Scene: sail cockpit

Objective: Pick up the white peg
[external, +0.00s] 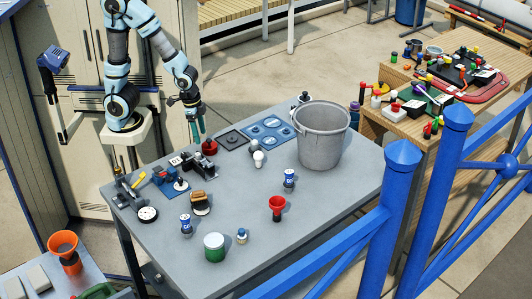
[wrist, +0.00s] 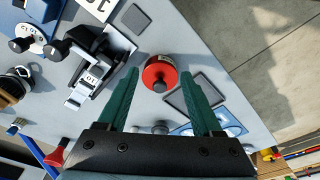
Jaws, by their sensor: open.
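A small white piece with a rounded head, most like the white peg (external: 258,158), stands upright on the grey table (external: 330,195) in the external view, left of the metal bucket. I cannot make it out in the wrist view, where my gripper body covers part of the table. My gripper (external: 197,138) points down with its green fingers apart and empty, well left of the white piece. In the wrist view, my gripper (wrist: 160,76) is above a red round piece with a black knob (wrist: 160,72), which shows between the fingertips.
The metal bucket (external: 322,140) stands tall to the right. A grey knob (external: 252,146) is close behind the white piece. A blue panel (external: 270,128) and a dark square plate (external: 233,139) lie behind.

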